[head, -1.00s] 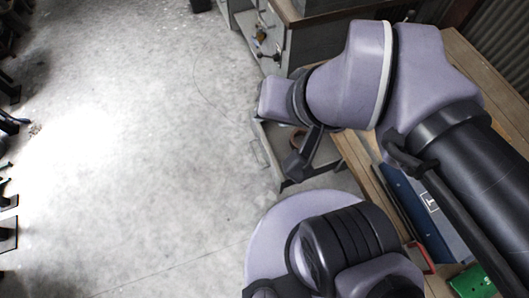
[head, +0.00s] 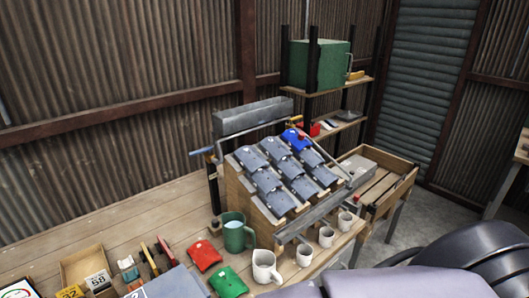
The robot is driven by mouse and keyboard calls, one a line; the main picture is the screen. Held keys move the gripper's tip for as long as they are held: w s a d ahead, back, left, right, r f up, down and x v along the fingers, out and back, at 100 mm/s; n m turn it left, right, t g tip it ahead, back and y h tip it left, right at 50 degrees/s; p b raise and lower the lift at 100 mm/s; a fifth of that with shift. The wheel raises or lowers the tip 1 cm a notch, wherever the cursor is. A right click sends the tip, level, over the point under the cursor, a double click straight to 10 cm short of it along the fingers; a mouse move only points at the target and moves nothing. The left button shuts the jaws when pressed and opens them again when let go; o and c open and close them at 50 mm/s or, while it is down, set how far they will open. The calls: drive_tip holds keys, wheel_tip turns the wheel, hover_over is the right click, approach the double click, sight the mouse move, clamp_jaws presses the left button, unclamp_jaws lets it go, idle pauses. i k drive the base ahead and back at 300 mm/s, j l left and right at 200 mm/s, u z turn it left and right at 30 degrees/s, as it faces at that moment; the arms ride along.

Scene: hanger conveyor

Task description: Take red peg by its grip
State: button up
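A small red knob-like thing (head: 301,134) shows at the blue plate at the top right of a stepped wooden rack on the bench. Another small red thing (head: 357,198) shows at the rack's lower right, by the end of a metal rail. Both are too small for me to tell which is the red peg, or to make out a grip. My gripper is out of view. Only lilac and black parts of my arm show at the bottom right, well in front of the rack.
The rack (head: 232,190) holds rows of grey-blue plates. Several whitish mugs (head: 266,267) and a green mug (head: 235,232) stand before it. Red (head: 205,255) and green (head: 228,282) pouch-like pieces lie on the bench (head: 100,220). A shelf (head: 350,85) with a green box stands behind.

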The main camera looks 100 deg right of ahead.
sight(302, 136)
drive_tip(key=z, duration=3.6)
